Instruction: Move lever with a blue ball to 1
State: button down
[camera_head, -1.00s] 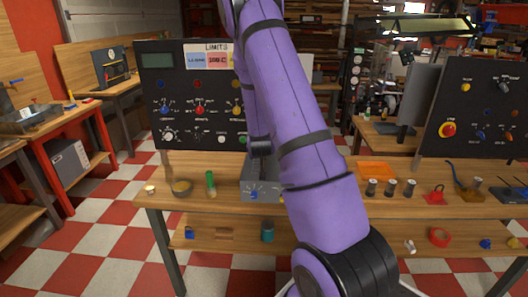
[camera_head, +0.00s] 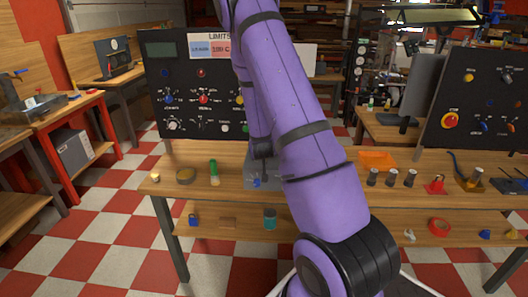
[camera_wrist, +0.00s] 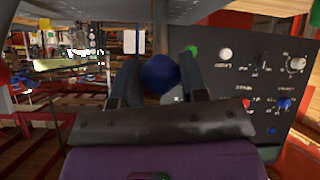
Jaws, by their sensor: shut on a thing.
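The blue ball (camera_wrist: 159,74) sits between the two dark fingers of my gripper (camera_wrist: 157,78) in the wrist view. The fingers are closed against its sides.
A black control panel (camera_head: 180,100) with several knobs stands behind the bench; part also shows in the wrist view (camera_wrist: 235,85). A green-topped tube (camera_head: 214,172) stands left of the grey box.

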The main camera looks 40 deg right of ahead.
jog(key=c, duration=0.7)
grip_release()
jog(key=shift+s+a+f, duration=0.1)
jog(key=shift+a+f, duration=0.2)
jog(key=shift+a, duration=0.05)
jog(key=shift+d+r, duration=0.1)
jog(key=v, duration=1)
jog(key=shift+s+a+r, duration=0.15)
jog(key=shift+a+r, duration=0.05)
jog(key=shift+r, duration=0.1)
jog(key=s+a+r+n+y, duration=0.3)
jog(key=a+r+y, duration=0.3)
jog(key=a+r, duration=0.9)
jog(key=s+a+r+n, duration=0.1)
jog(key=s+a+r, duration=0.2)
jog(key=s, duration=0.3)
jog(key=s+a+r+n+g+y, duration=0.1)
jog(key=s+a+r, duration=0.2)
jog(key=s, duration=0.3)
jog(key=s+a+r+n+g, duration=0.1)
jog(key=s+a+r, duration=0.3)
jog(key=s, duration=0.3)
jog(key=shift+r+n+y, duration=0.3)
jog(key=shift+r+y, duration=0.1)
jog(key=shift+r, duration=0.1)
